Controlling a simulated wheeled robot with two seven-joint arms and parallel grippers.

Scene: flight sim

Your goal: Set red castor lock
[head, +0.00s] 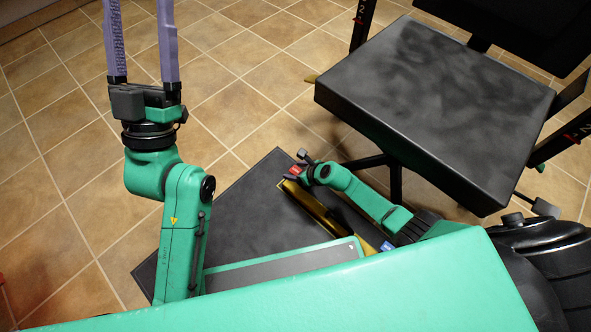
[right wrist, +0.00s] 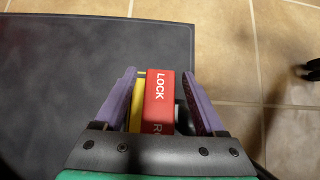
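The red castor lock (right wrist: 159,98), a red tab with white "LOCK" lettering, lies between the two purple fingers of my right gripper (right wrist: 159,73) in the right wrist view. A yellow part shows beside the tab on its left, and gaps remain beside the fingers, so the gripper is open around it. In the head view the red lock (head: 293,171) is small at the end of a yellow bar, with my right gripper (head: 299,166) at it. My left gripper (head: 141,35) is raised at the upper left, its fingers spread and empty; their tips are out of frame.
A dark flat platform (head: 235,205) carries the yellow bar (head: 318,222). A black padded seat (head: 430,100) on a dark stand is close to my right arm's right. Tiled floor (head: 60,150) is open at the left.

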